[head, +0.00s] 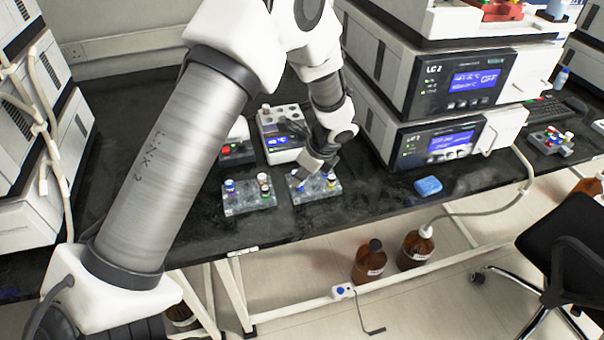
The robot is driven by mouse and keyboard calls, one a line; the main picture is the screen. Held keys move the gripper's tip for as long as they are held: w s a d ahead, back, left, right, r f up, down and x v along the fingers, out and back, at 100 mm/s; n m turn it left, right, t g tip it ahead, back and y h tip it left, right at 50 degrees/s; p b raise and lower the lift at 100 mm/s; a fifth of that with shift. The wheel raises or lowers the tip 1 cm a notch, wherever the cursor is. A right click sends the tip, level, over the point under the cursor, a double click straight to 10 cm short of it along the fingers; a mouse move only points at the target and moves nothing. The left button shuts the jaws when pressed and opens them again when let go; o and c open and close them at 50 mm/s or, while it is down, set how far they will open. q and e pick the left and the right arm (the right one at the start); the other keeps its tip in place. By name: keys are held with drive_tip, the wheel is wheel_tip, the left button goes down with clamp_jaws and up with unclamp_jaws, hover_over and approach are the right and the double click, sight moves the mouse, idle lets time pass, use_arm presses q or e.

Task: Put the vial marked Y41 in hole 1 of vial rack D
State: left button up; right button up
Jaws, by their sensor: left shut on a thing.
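My left gripper (316,174) reaches down over the right-hand grey vial rack (316,196) near the front of the black bench. It is shut on a small vial, which its fingers mostly hide. I cannot tell whether that vial is in a hole or just above the rack. Capped vials, one blue and one with a yellowish cap, show at this rack. A second grey vial rack (248,205) stands just left of it with several capped vials. The vial labels and rack letters are too small to read, so I cannot pick out Y41 or rack D. My right gripper does not show.
Behind the racks stand a white device with a blue display (283,142) and a dark device (237,151). Stacked LC 2 units (440,140) rise to the right. A blue sponge (428,186) lies near the bench edge. Another small rack (551,142) stands far right.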

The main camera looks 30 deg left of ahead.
use_arm(q)
drive_tip(key=shift+f, duration=1)
idle(0.9)
drive_tip(key=o, duration=1.2)
wheel_tip(320, 180, up, 6)
drive_tip(key=p, duration=0.6)
